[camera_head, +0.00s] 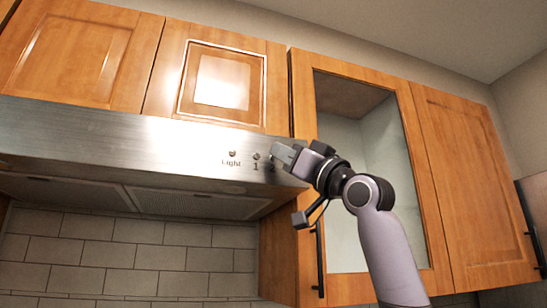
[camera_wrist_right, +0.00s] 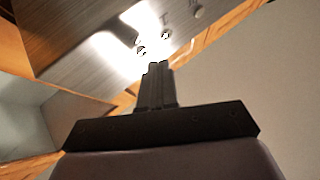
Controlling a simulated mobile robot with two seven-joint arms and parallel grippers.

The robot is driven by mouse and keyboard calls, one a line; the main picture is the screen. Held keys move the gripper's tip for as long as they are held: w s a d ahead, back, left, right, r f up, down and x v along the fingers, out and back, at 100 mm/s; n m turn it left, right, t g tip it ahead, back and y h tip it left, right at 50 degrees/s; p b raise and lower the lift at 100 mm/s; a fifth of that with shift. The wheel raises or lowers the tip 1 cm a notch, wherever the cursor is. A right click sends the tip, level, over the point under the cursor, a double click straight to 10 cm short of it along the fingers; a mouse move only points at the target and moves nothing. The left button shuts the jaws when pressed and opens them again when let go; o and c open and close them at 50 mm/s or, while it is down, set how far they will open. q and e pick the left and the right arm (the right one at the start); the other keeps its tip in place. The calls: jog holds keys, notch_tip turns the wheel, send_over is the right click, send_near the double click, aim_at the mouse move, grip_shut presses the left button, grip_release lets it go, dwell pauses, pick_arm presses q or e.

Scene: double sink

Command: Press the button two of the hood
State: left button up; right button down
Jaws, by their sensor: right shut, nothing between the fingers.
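The stainless steel hood (camera_head: 120,150) runs along under the cabinets in the head view. The button marked Light (camera_head: 232,153) and button one (camera_head: 256,156) show on its front. My right gripper (camera_head: 277,155) is at the panel just right of button one and covers most of button two's place. In the right wrist view the right gripper (camera_wrist_right: 158,66) has its fingers together, with nothing between them. Button two (camera_wrist_right: 141,50) shows just beyond and left of the fingertips, with button one (camera_wrist_right: 166,36) to its right. I cannot tell whether the fingertips touch the panel.
Wooden cabinets (camera_head: 80,55) stand above the hood. A glass-door cabinet (camera_head: 360,150) with a dark handle (camera_head: 319,262) is right of the hood, behind my right arm. Tiled wall (camera_head: 110,255) lies below the hood.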

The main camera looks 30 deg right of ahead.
jog(key=shift+w, duration=0.15)
jog(key=shift+w, duration=0.3)
jog(key=shift+w+d, duration=0.1)
jog(key=shift+w, duration=0.05)
dwell(0.4)
jog(key=shift+s+b, duration=0.3)
jog(key=shift+s, duration=0.3)
jog(key=s+a+b, duration=0.1)
jog(key=s+b, duration=0.1)
jog(key=s, duration=0.4)
jog(key=shift+a, duration=0.35)
